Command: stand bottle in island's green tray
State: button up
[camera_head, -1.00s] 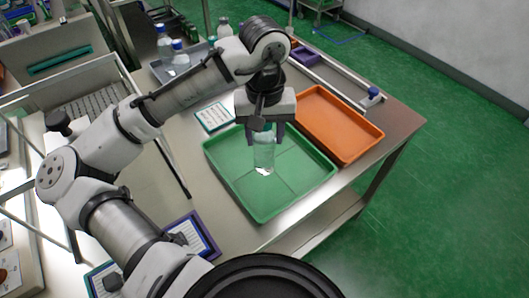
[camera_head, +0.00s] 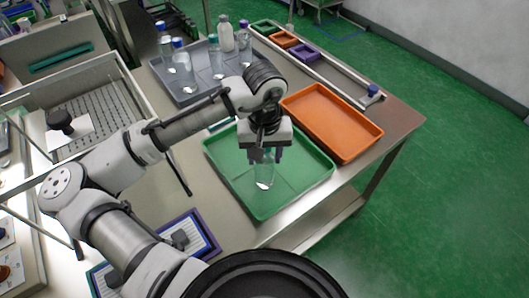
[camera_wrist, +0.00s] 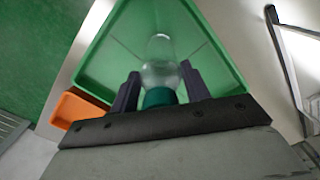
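The clear bottle (camera_head: 264,177) hangs upright below my gripper (camera_head: 265,153), over the middle of the green tray (camera_head: 219,151).
An orange tray (camera_head: 330,119) lies right beside the green tray. A grey tray (camera_head: 187,99) with several bottles stands at the back left. Small coloured bins (camera_head: 284,40) line the far edge. A blue-framed card (camera_head: 192,237) lies near the front.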

jog(key=o, duration=0.4)
notch_tip(320, 180, up, 12)
jog(key=shift+r+b, duration=0.15)
jog(key=shift+b, duration=0.65)
